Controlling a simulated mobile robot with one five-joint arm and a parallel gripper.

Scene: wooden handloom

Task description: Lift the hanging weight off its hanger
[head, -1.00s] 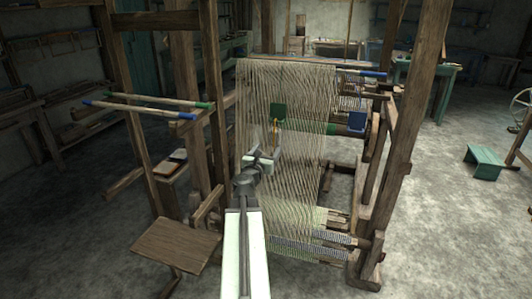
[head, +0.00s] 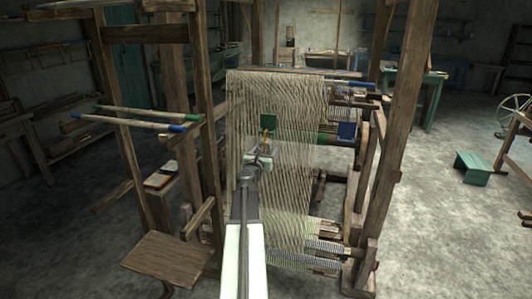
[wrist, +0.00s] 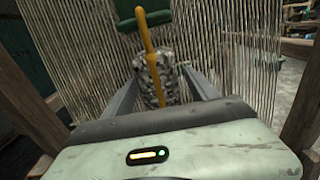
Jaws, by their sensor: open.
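The hanging weight (wrist: 150,68) is a grey, rough, stone-like lump in the wrist view. In the head view, the hanger (head: 264,135) shows small under the green block (head: 267,121), in front of the loom's threads; the weight is hard to make out there. My gripper (wrist: 160,72) is open, with one finger on each side of the weight. I cannot tell whether the fingers touch it. In the head view, my gripper (head: 262,152) is just below the hanger.
The pale warp threads (head: 290,190) hang close behind and around my gripper. Wooden posts (head: 392,130) stand on both sides. A wooden seat (head: 167,258) is at the lower left.

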